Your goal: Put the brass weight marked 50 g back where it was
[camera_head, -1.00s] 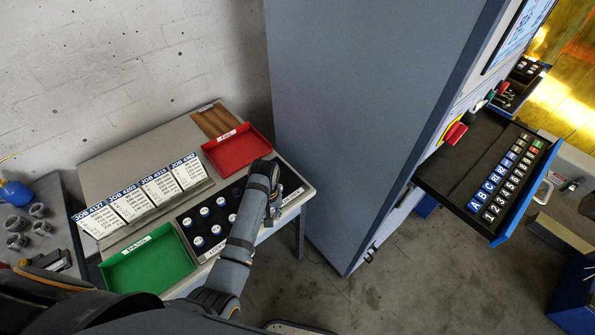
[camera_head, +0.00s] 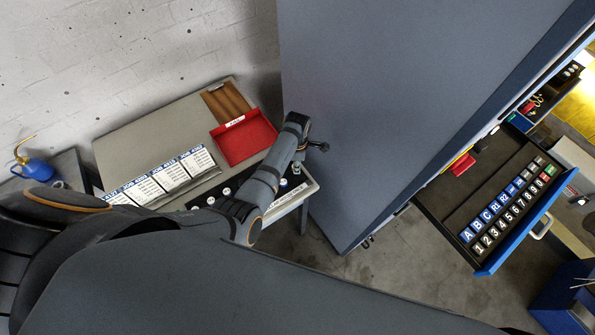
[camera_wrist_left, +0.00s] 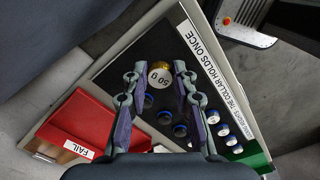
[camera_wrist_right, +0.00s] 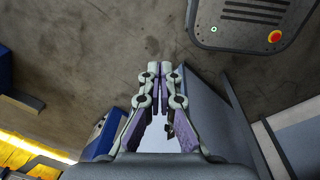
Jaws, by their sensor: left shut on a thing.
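The brass weight marked 50 g (camera_wrist_left: 160,79) sits between the fingers of my left gripper (camera_wrist_left: 160,70) in the left wrist view, its label facing the camera. The gripper is shut on it, above the black tray (camera_wrist_left: 143,47). Whether the weight touches the tray is unclear. My right gripper (camera_wrist_right: 160,70) is shut and empty over the floor, away from the bench.
The red FAIL bin (camera_head: 245,138) lies behind the tray, and job cards (camera_head: 170,178) stand to its left. A tall grey cabinet (camera_head: 370,110) rises close to the bench's right. An open drawer of lettered and numbered blocks (camera_head: 513,243) juts out farther right.

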